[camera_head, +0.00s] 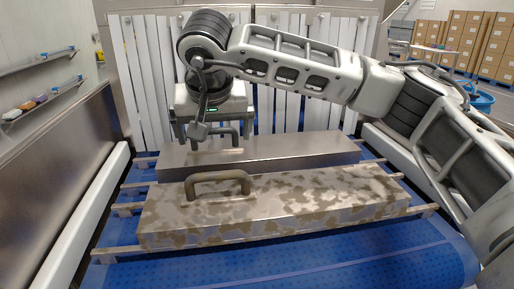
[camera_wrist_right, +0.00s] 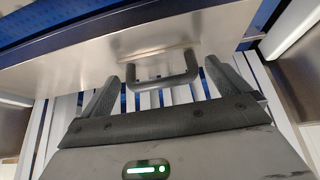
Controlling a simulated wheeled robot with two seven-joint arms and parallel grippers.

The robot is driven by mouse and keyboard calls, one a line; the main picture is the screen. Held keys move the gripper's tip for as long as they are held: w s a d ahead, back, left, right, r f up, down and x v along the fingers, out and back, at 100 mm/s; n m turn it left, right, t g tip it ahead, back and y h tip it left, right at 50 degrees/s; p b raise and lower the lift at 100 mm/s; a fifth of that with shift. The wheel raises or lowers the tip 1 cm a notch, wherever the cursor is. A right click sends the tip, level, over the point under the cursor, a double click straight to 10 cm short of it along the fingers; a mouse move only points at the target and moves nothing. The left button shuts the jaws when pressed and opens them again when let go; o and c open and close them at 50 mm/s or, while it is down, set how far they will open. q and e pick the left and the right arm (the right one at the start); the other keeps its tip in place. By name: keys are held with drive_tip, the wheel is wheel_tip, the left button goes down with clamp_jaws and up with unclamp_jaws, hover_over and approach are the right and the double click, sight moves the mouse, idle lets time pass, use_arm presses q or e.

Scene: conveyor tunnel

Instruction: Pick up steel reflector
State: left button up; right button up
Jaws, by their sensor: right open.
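Two long metal bars with handles lie across the blue conveyor. The rear one is a plain, smooth steel reflector (camera_head: 292,148); its handle (camera_head: 229,134) is dark and partly hidden by my right gripper. The front one is a reflector mottled with brown patches (camera_head: 300,205), with a brown handle (camera_head: 217,179). My right gripper (camera_head: 213,132) is open over the rear reflector's handle. In the right wrist view the steel reflector (camera_wrist_right: 95,65) fills the top, and its handle (camera_wrist_right: 165,82) shows ahead of and between the open fingers (camera_wrist_right: 162,80). My left gripper is not in view.
The blue belt (camera_head: 300,265) is bare in front of the mottled reflector. White strip curtains (camera_head: 150,85) hang close behind the rear reflector. Metal side walls (camera_head: 60,165) border the conveyor. Cardboard boxes (camera_head: 470,40) stand far off at the right.

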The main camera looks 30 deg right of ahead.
drive_tip(key=shift+x, duration=0.8)
drive_tip(key=c, duration=1.2)
drive_tip(key=shift+r, duration=0.1)
drive_tip(key=shift+c, duration=0.3)
wheel_tip(320, 180, up, 18)
drive_tip(key=shift+p, duration=0.45)
drive_tip(key=o, duration=0.9)
drive_tip(key=shift+c, duration=0.2)
drive_tip(key=c, duration=1)
